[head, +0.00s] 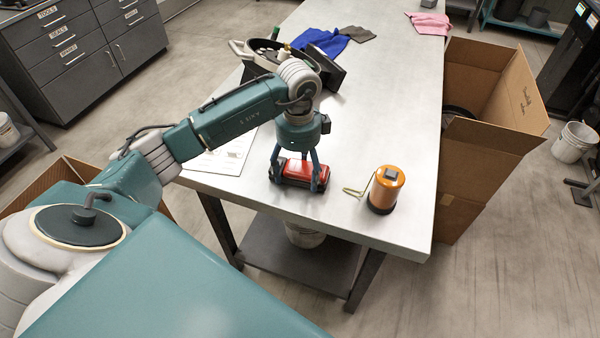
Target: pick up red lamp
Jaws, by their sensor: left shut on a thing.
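A red lamp (300,171) with dark ends lies on the grey table near its front edge. My left gripper (299,182) reaches down over it from above, with a finger on each side, and is shut on it. The lamp looks to be at table height; I cannot tell whether it is lifted. The fingers cover parts of its sides. My right gripper is not in view.
An orange cylinder (386,188) with a thin wire handle stands just right of the lamp. Paper sheets (222,158) lie to the left. Dark items and blue, grey and pink cloths (430,23) lie farther back. An open cardboard box (480,130) stands beside the table's right edge.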

